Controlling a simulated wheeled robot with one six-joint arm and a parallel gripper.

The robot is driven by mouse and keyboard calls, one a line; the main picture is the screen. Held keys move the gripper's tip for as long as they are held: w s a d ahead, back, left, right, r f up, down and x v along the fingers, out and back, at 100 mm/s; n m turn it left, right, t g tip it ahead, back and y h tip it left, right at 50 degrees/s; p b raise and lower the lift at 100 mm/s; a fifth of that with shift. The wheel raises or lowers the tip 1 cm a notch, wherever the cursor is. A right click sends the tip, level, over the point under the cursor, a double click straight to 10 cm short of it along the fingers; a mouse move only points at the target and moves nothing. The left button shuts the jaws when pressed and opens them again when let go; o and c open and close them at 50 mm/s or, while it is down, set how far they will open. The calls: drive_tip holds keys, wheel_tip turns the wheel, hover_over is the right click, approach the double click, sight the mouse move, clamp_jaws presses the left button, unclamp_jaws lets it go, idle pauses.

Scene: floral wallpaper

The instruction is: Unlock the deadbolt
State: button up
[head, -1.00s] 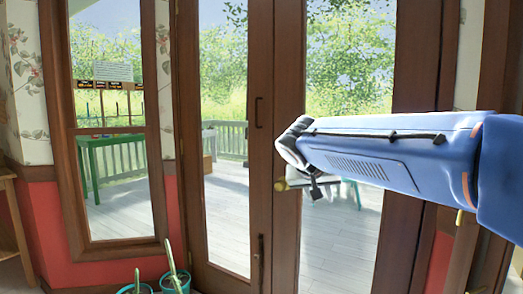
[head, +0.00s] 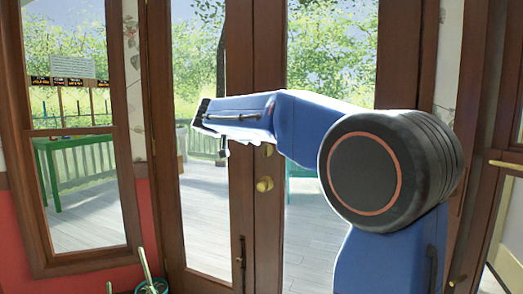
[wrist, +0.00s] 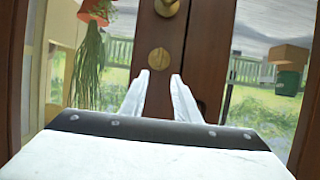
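The deadbolt (head: 267,150) is a small round brass fitting on the wooden double door, just above the brass door knob (head: 264,184). In the wrist view, which looks upside down, the deadbolt (wrist: 159,58) is a round brass disc, with the knob (wrist: 167,7) at the top edge. My gripper (wrist: 160,76) is open and empty. Its two pale fingers point towards the deadbolt, which shows between and beyond their tips; I see no clear contact. The angle of the thumb-turn is too small to tell. In the head view my arm hides most of the gripper.
The glazed double door (head: 180,150) is closed, with a dark bolt handle (head: 241,265) low on it. A tall window (head: 75,180) is at the left. Another door with a brass bar (head: 506,164) is at the right.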

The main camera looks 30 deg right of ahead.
sight(265, 151)
drive_tip(key=x, duration=1.3)
drive_tip(key=shift+d+f, duration=0.2)
clamp_jaws()
